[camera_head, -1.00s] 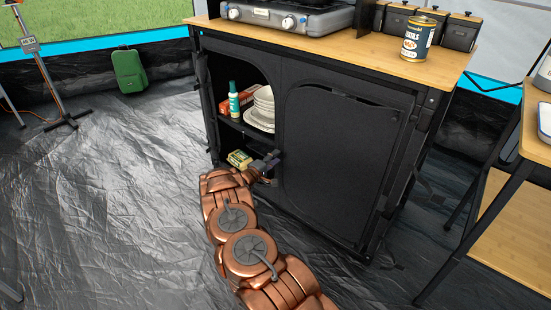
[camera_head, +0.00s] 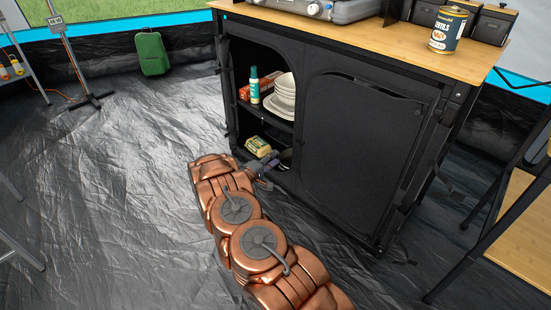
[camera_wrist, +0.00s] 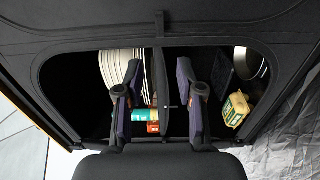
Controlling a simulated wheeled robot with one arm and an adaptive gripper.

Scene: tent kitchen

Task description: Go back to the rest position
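My gripper (camera_head: 268,160) is in front of the open left side of the black cabinet (camera_head: 355,150), low, near the lower compartment. In the wrist view my gripper (camera_wrist: 157,88) is open, its two dark fingers spread apart, with nothing held between them. The shelf edge (camera_wrist: 162,60) shows between and beyond the fingers. My copper-coloured arm stretches from the bottom of the head view towards the cabinet.
The cabinet's upper shelf holds stacked white plates (camera_head: 283,95), a green-and-white bottle (camera_head: 254,85) and a reddish box. A yellow package (camera_head: 258,146) sits in the lower compartment. A wooden-topped table (camera_head: 525,220) stands right; open floor (camera_head: 110,190) lies left.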

